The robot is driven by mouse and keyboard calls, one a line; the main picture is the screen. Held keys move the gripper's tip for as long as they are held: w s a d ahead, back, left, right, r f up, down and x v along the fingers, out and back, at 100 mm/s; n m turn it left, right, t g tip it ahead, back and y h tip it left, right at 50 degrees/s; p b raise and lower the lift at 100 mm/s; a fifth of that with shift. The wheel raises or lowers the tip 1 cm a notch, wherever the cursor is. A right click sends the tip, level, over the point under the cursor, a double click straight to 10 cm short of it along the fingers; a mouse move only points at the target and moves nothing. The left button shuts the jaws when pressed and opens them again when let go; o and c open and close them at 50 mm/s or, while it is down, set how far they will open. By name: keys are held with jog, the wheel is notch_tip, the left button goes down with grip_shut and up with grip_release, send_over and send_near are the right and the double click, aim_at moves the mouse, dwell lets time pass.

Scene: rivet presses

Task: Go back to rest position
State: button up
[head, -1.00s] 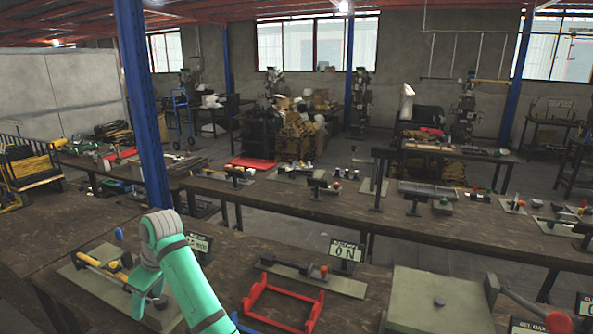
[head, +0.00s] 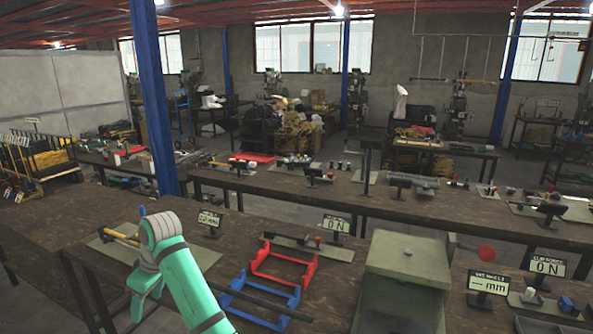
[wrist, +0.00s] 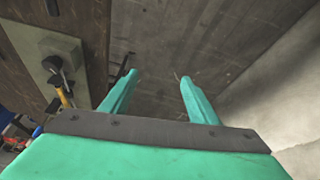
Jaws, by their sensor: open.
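My green arm reaches over the left part of the near workbench (head: 80,222) in the head view. My gripper (head: 138,312) hangs at its end, low in the picture and partly hidden by the arm. In the wrist view my gripper (wrist: 158,82) shows its two green fingers spread apart with nothing between them. The fingers point past the bench edge toward the grey floor (wrist: 175,55).
A red cradle (head: 285,268) and a blue cradle (head: 262,298) stand right of my arm. Small sign stands (head: 336,224) line the bench. A grey plate with a tool (wrist: 62,75) lies left of my fingers.

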jog(key=s+d+f+m+t+y, duration=0.1)
jog(key=s+f+m+y, duration=0.15)
jog(key=f, duration=0.85)
jog(key=s+d+f+m+t+y, duration=0.1)
jog(key=s+f+m+t, duration=0.15)
jog(key=f, duration=0.85)
jog(key=s+d+f+m+t, duration=0.4)
jog(key=s+d+f+m, duration=0.2)
jog(key=s+d+f, duration=0.5)
jog(key=s+d+r+m+t+h, duration=0.1)
jog(key=s+d+m+t+h, duration=0.35)
jog(key=s+d, duration=1.2)
jog(key=s+d+r+t+h, duration=0.1)
jog(key=s+d+r, duration=0.3)
jog(key=s+r, duration=0.3)
jog(key=s+d+r+t+h, duration=0.1)
jog(key=s+d+r+h, duration=0.1)
jog(key=s+d+r, duration=0.3)
jog(key=s+r, duration=0.3)
jog(key=shift+s+d, duration=0.25)
dwell(1.2)
